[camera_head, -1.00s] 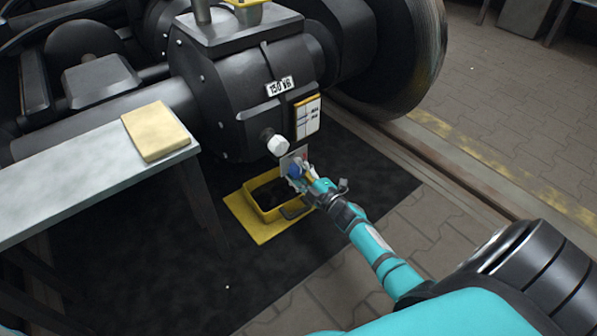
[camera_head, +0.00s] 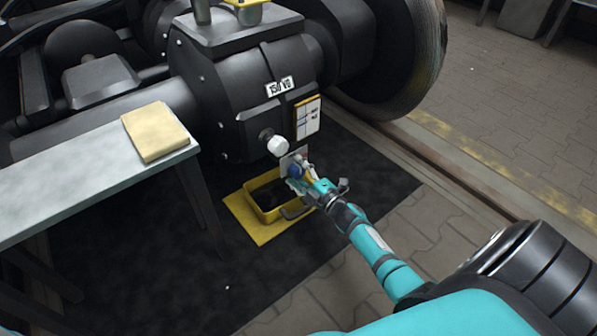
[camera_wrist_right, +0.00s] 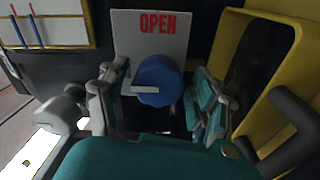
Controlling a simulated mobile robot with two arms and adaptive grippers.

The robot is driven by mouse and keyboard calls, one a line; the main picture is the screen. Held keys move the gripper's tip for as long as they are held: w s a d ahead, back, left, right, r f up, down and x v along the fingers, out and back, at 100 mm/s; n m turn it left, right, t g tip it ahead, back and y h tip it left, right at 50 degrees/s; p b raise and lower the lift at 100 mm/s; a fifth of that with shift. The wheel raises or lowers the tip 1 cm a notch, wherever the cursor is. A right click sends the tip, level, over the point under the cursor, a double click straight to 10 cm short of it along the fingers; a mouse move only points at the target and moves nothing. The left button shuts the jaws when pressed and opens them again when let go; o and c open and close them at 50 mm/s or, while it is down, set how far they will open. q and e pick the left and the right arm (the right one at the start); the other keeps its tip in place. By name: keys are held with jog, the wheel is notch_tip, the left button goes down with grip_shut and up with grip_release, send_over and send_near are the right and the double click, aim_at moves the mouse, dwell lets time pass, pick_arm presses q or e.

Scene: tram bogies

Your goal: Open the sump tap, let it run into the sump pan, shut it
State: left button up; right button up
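The sump tap shows in the right wrist view as a blue knob (camera_wrist_right: 158,82) with a pale pointer across it, in front of a grey plate (camera_wrist_right: 150,35) marked OPEN. In the head view the blue knob (camera_head: 295,171) sits low on the dark gear case. My right gripper (camera_head: 301,177) is at the knob; in the wrist view its fingers (camera_wrist_right: 160,98) stand open on either side, with narrow gaps. The yellow sump pan (camera_head: 256,214) lies below on a yellow sheet, its inside dark. Any flow is not visible. My left gripper is out of view.
The gear case (camera_head: 245,95) and a large wheel (camera_head: 405,60) stand behind. A grey bench (camera_head: 75,190) with a yellow pad (camera_head: 155,132) is at left. A black mat (camera_head: 150,270) covers the floor; a rail runs at right.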

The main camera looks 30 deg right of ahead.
jog(key=s+d, duration=0.1)
jog(key=s, duration=1.1)
jog(key=shift+a+r, duration=0.1)
dwell(0.4)
